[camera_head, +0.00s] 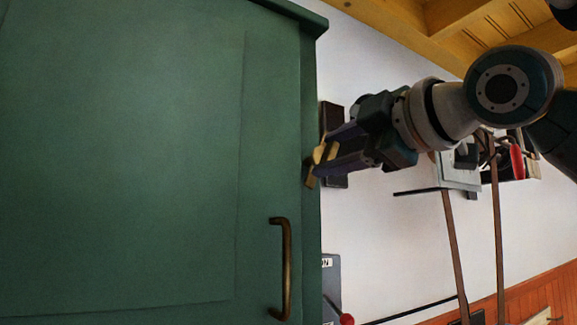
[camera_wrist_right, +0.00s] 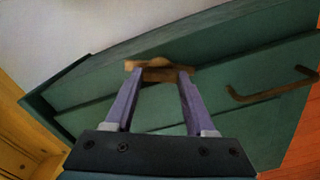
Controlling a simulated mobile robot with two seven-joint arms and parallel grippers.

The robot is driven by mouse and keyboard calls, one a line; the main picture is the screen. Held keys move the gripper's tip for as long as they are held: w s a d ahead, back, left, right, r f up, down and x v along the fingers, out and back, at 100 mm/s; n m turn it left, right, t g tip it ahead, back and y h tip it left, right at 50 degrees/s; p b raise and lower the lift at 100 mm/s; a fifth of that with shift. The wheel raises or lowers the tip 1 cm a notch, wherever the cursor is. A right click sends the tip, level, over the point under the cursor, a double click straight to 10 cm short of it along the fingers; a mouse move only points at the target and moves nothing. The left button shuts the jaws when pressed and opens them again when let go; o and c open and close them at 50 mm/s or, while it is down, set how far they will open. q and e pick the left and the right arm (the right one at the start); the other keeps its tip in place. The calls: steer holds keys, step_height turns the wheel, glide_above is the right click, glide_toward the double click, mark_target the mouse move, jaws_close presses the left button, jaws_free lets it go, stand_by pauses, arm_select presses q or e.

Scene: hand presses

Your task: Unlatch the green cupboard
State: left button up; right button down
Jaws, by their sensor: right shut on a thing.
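The green cupboard (camera_head: 130,150) fills the left of the head view, its door closed as far as I can see. A brass handle (camera_head: 285,268) is on the door's lower right; it also shows in the right wrist view (camera_wrist_right: 272,88). A small brass latch (camera_head: 311,178) sits at the cupboard's right edge. My right gripper (camera_head: 327,157) comes from the right and is shut on the latch. In the right wrist view the fingers (camera_wrist_right: 158,75) hold the latch (camera_wrist_right: 150,63) between their tips, which partly hide it. My left gripper is out of view.
Behind the arm is a white wall (camera_head: 400,235) with a dark plate (camera_head: 334,118) near the gripper. A shelf-like stand with a red item (camera_head: 517,160) is at the right. A grey box with a red knob (camera_head: 346,319) is below.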

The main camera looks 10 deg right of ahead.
steer(key=n, duration=0.3)
steer(key=shift+p, duration=0.3)
steer(key=shift+a+f+n, duration=0.1)
steer(key=shift+n, duration=0.9)
steer(key=shift+c, duration=1.2)
jaws_free()
steer(key=shift+p, duration=0.3)
